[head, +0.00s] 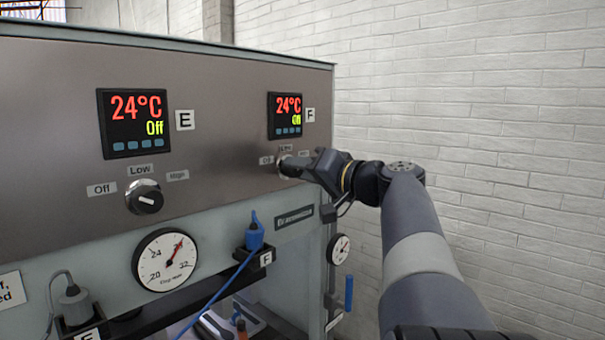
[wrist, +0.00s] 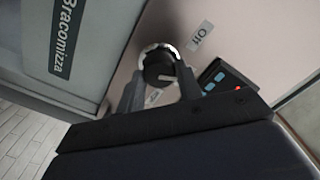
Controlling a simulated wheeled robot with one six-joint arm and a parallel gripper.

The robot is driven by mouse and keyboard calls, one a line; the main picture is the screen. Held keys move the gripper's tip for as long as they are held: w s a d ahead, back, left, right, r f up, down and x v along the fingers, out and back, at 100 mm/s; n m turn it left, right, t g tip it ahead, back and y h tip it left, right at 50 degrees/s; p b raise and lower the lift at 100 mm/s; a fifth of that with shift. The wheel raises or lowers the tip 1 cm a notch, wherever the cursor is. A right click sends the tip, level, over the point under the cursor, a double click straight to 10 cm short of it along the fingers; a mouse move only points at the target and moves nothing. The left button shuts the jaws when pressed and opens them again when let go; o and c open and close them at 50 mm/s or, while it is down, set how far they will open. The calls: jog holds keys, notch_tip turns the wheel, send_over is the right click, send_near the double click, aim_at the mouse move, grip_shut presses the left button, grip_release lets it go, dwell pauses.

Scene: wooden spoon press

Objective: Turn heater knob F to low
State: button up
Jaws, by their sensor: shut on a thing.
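Heater knob F (wrist: 160,66) is a round black knob with a pale pointer line and a silver collar, on the steel panel. In the head view it shows only in part (head: 284,167), under display F (head: 285,115), which reads 24°C and Off. My gripper (head: 292,167) reaches it from the right. In the wrist view the fingers of my gripper (wrist: 158,88) stand on either side of the knob and are shut on it. The Low label (head: 286,148) sits above the knob in the head view.
Knob E (head: 144,197) and display E (head: 134,123) are on the panel to the left. A round gauge (head: 165,260) and a blue plug (head: 254,235) with a cable sit below. A white brick wall (head: 450,100) stands behind on the right.

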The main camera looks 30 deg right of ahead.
jog(key=shift+m, duration=2.1)
jog(key=o, duration=1)
jog(key=shift+c, duration=0.2)
jog(key=b+v, duration=0.2)
jog(key=v, duration=0.8)
jog(key=shift+s, duration=0.4)
jog(key=shift+d, duration=0.15)
